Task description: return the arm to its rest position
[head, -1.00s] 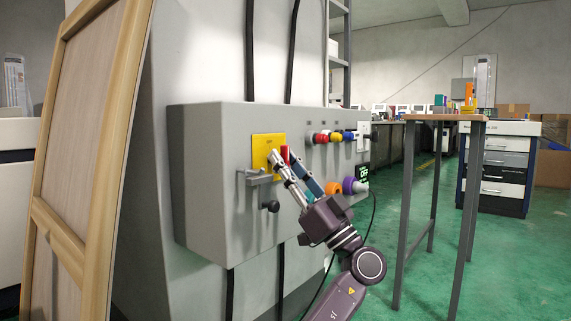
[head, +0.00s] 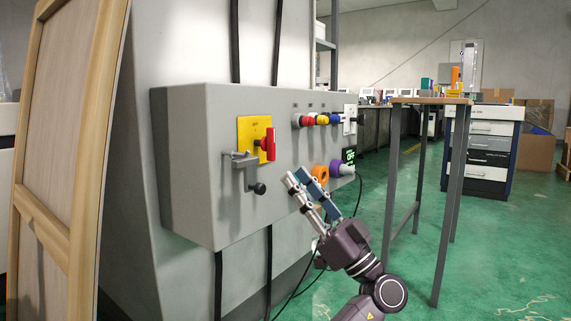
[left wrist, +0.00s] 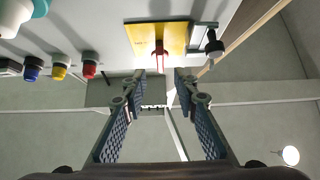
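My left gripper (head: 298,177) is in front of the grey control box, below and to the right of the red switch handle (head: 268,145) on its yellow plate (head: 246,134). It is apart from the handle. In the left wrist view the two fingers (left wrist: 158,88) stand apart with nothing between them. The red handle (left wrist: 160,55) and yellow plate (left wrist: 143,39) show beyond the fingertips. My right gripper is in neither view.
A wooden-framed panel (head: 60,160) leans at left. A tall table (head: 430,100) stands at right. Green floor is open beyond.

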